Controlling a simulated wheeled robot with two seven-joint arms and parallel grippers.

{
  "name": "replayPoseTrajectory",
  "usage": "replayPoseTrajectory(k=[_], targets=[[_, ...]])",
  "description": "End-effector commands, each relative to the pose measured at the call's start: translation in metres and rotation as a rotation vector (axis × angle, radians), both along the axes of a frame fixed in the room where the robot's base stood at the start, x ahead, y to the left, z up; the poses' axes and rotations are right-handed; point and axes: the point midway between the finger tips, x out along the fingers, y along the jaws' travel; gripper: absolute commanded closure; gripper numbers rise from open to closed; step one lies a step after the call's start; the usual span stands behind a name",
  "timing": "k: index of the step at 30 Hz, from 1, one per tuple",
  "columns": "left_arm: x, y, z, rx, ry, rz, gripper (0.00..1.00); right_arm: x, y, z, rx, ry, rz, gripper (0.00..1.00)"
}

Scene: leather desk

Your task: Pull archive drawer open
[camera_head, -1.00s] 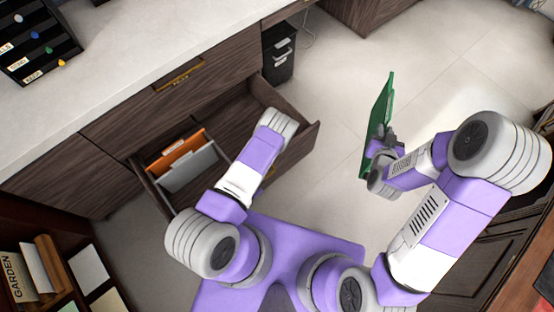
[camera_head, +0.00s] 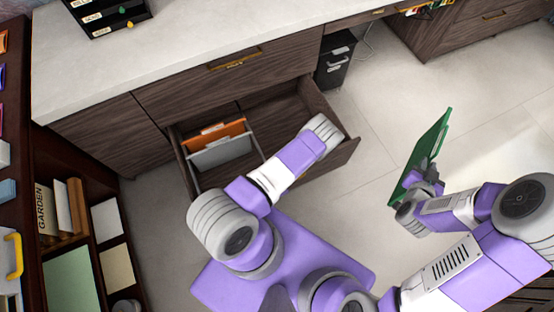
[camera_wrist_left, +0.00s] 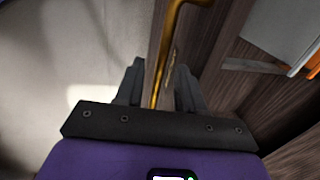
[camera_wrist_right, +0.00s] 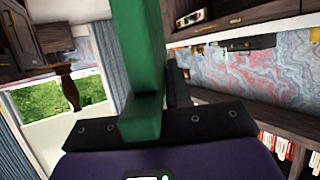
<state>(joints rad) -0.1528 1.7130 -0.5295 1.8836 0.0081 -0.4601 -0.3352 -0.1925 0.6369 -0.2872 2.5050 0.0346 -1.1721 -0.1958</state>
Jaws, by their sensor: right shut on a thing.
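The archive drawer (camera_head: 331,113) is dark wood and stands pulled out from the cabinet in the head view. An orange folder (camera_head: 214,133) and a grey folder (camera_head: 220,153) hang at its left end. In the left wrist view my left gripper (camera_wrist_left: 160,82) has its fingers apart, one on each side of the drawer's brass handle (camera_wrist_left: 172,30). Contact is unclear. My forearm hides that gripper in the head view. My right gripper (camera_head: 426,178) is shut on a green folder (camera_head: 428,150), held up right of the drawer; the folder also shows in the right wrist view (camera_wrist_right: 140,60).
A closed drawer with a brass pull (camera_head: 235,60) is above the open one, under the pale countertop (camera_head: 210,30). A black bin (camera_head: 336,60) stands beside the cabinet. A dark shelf with a GARDEN book (camera_head: 44,208) is at left. Tiled floor at right is clear.

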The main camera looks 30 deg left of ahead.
Motion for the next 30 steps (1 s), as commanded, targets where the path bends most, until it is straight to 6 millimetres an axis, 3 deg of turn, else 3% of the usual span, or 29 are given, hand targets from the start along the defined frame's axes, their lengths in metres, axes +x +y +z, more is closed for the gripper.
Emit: replayPoseTrajectory(k=[7,15,21,30], targets=[[-0.001,-0.003,0.017,0.001,0.000,-0.001,0.62,0.001,0.000,0.008,0.000,-0.003,0.000,1.00],[-0.006,-0.012,0.074,0.000,-0.001,0.000,0.62,0.000,0.000,0.030,0.000,-0.003,0.000,1.00],[-0.010,-0.018,0.106,-0.001,-0.002,-0.001,0.62,0.001,0.000,0.040,0.000,-0.003,0.000,1.00],[-0.012,-0.020,0.118,0.000,0.000,0.000,0.62,0.000,0.000,0.043,0.000,-0.003,0.000,1.00]])
